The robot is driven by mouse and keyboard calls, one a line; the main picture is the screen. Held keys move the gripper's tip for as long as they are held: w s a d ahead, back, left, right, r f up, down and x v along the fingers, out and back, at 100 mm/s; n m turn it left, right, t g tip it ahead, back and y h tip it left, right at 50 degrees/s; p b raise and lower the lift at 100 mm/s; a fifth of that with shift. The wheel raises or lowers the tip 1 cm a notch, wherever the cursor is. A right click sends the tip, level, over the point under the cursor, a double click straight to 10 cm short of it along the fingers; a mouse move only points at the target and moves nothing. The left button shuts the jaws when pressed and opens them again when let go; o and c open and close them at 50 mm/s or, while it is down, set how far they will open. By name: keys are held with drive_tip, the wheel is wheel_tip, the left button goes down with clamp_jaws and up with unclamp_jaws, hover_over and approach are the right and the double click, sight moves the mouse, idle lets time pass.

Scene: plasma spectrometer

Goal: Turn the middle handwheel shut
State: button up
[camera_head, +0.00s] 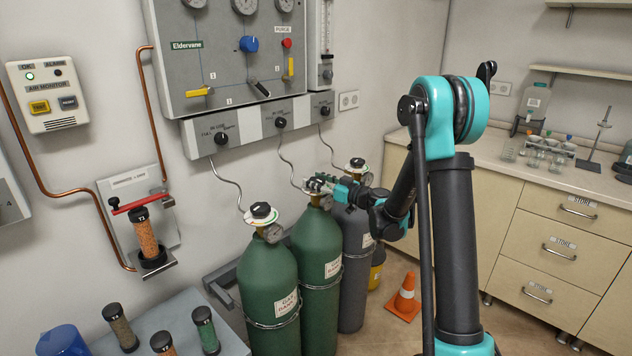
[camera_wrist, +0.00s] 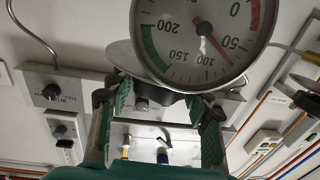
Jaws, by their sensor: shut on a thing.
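Three gas cylinders stand in a row by the wall. The middle one (camera_head: 317,255) is green, with its valve at the top. My gripper (camera_head: 322,184) reaches in from the right at that valve and largely hides the middle handwheel in the head view. In the wrist view my gripper (camera_wrist: 165,112) has a green-padded finger on either side of the dark handwheel (camera_wrist: 170,97), shut on it. A round pressure gauge (camera_wrist: 195,40) fills the top of that view. The wheel's turn angle cannot be told.
The left green cylinder (camera_head: 267,295) has a black handwheel (camera_head: 261,211); the grey cylinder (camera_head: 353,265) has another (camera_head: 357,163). A grey gas panel (camera_head: 225,70) hangs above. An orange cone (camera_head: 405,298) stands on the floor, right of the cylinders.

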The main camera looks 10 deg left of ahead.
drive_tip(key=shift+t, duration=0.3)
drive_tip(key=shift+s+a+m+t+h, duration=0.1)
drive_tip(key=shift+m+t+h, duration=1)
drive_tip(key=shift+m+t, duration=0.1)
drive_tip(key=m+t+h, duration=0.2)
drive_tip(key=h, duration=0.1)
drive_tip(key=m+t+h, duration=0.1)
drive_tip(key=m+h, duration=0.1)
drive_tip(key=h, duration=0.1)
drive_tip(key=shift+m+t, duration=0.3)
drive_tip(key=shift+t, duration=0.1)
drive_tip(key=m+t+h, duration=0.1)
drive_tip(key=m+h, duration=0.2)
drive_tip(key=h, duration=0.2)
drive_tip(key=shift+m+h, duration=1.6)
drive_tip(key=shift+h, duration=1)
drive_tip(key=o, duration=1.2)
